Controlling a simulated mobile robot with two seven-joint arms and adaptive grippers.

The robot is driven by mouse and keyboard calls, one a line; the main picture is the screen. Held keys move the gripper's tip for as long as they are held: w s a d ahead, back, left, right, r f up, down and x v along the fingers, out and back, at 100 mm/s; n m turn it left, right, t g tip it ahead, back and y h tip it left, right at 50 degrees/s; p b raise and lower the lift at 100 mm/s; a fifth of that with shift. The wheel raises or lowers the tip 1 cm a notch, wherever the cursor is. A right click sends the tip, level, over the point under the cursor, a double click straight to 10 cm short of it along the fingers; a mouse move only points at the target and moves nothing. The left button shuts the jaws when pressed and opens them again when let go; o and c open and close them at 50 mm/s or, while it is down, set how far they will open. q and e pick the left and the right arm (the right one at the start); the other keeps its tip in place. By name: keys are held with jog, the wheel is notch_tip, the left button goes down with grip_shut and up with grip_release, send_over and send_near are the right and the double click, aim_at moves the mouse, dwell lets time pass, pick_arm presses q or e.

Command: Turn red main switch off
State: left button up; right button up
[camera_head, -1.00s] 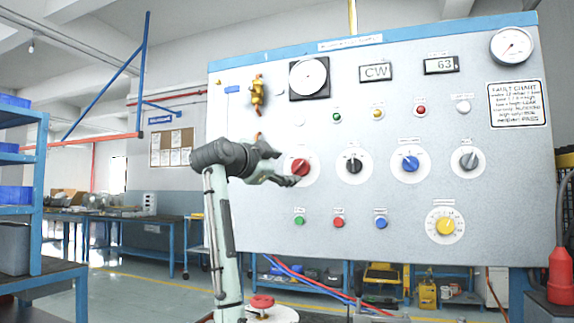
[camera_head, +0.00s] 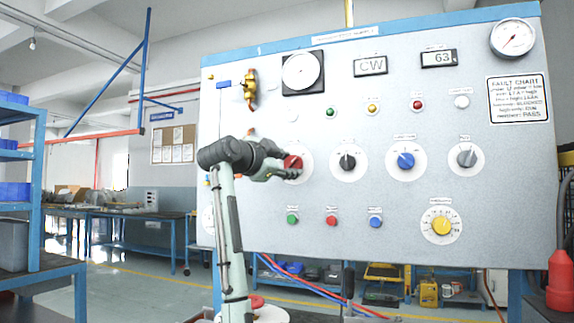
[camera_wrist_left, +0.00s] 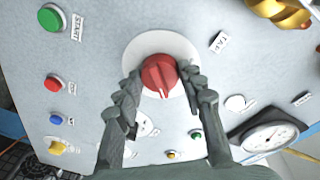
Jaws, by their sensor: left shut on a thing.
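The red main switch (camera_head: 292,162) is a round knob on a white disc, at the left of a row of knobs on the grey panel (camera_head: 330,240). My left gripper (camera_head: 297,169) reaches it from the left and is shut on it. In the left wrist view the red switch (camera_wrist_left: 159,75) sits between the two dark fingers, which touch its sides. Its white pointer mark faces down in that view. In the head view the fingers partly hide the knob. My right gripper is not in view.
Beside it are a black knob (camera_head: 347,162), a blue knob (camera_head: 406,160) and a grey knob (camera_head: 466,158). Green (camera_head: 292,219), red (camera_head: 331,220) and blue (camera_head: 375,222) buttons lie below. A brass valve (camera_head: 250,90) sits above left.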

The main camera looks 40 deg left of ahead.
pick_arm(q)
jog(key=shift+n, duration=0.3)
jog(key=n, duration=0.4)
jog(key=n+t+y, duration=0.1)
jog(key=n, duration=0.4)
jog(key=shift+d, duration=0.1)
jog(key=n+y, duration=0.1)
jog(key=n, duration=0.4)
jog(key=shift+d, duration=0.1)
jog(key=shift+n+y, duration=0.4)
jog(key=shift+n, duration=2.3)
jog(key=o, duration=1.2)
jog(key=shift+f, duration=0.1)
jog(key=shift+c, duration=0.2)
jog(key=v, duration=1.2)
